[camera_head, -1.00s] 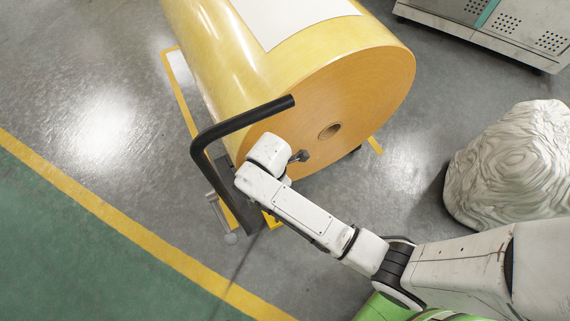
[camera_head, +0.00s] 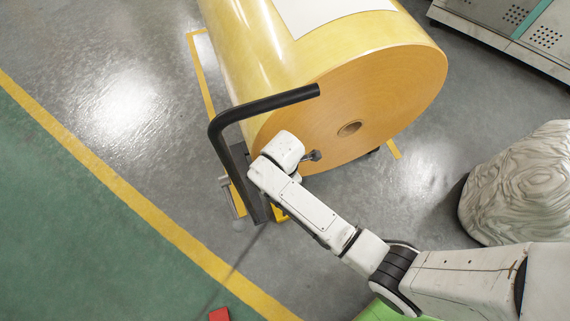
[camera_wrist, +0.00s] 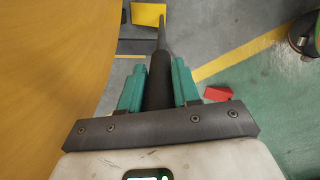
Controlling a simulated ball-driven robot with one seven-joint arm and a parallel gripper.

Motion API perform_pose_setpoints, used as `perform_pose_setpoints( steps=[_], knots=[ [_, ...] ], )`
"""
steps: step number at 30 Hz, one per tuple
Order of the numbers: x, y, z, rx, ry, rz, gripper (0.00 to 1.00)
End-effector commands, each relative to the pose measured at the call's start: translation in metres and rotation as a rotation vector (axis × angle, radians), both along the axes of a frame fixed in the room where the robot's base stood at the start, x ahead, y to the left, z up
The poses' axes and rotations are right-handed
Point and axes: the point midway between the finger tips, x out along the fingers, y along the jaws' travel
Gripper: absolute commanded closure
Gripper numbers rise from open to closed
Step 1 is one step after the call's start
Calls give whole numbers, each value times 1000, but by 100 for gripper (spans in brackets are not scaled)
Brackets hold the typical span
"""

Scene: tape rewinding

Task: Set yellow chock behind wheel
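A yellow chock (camera_wrist: 148,14) shows at the top of the wrist view, at the far end of a thin rod with a thick black handle (camera_wrist: 159,82). My gripper (camera_wrist: 158,75) has its two teal fingers closed against both sides of this handle. In the head view a small yellow part (camera_head: 279,213), likely the chock, shows low beside the cart frame, partly behind my arm. My fingers are hidden there. I cannot make out the wheel clearly in either view, nor whether the chock touches it or the floor.
A large yellow roll (camera_head: 385,105) lies on a cart with a black bent handle (camera_head: 262,104), close by my arm. A red block (camera_head: 220,314) lies by the yellow floor line. A pale lumpy mass (camera_head: 520,190) stands right, a cabinet (camera_head: 520,30) at the back. Left floor is open.

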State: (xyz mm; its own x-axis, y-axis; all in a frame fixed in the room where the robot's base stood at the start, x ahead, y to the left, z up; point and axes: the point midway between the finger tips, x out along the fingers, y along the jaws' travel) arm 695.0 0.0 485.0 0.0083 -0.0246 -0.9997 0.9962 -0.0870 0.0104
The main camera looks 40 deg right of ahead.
Motion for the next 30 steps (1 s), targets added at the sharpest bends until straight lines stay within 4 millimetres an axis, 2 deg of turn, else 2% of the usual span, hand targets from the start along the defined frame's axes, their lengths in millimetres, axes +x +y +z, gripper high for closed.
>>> perform_pose_setpoints(
  steps=[1,7,16,30],
  knots=[
    [0,0,0,0,0,0,64],
    [0,0,0,0,1,0,45],
    [0,0,3,0,0,0,43],
    [0,2,69,0,-1,0,43]
  ],
)
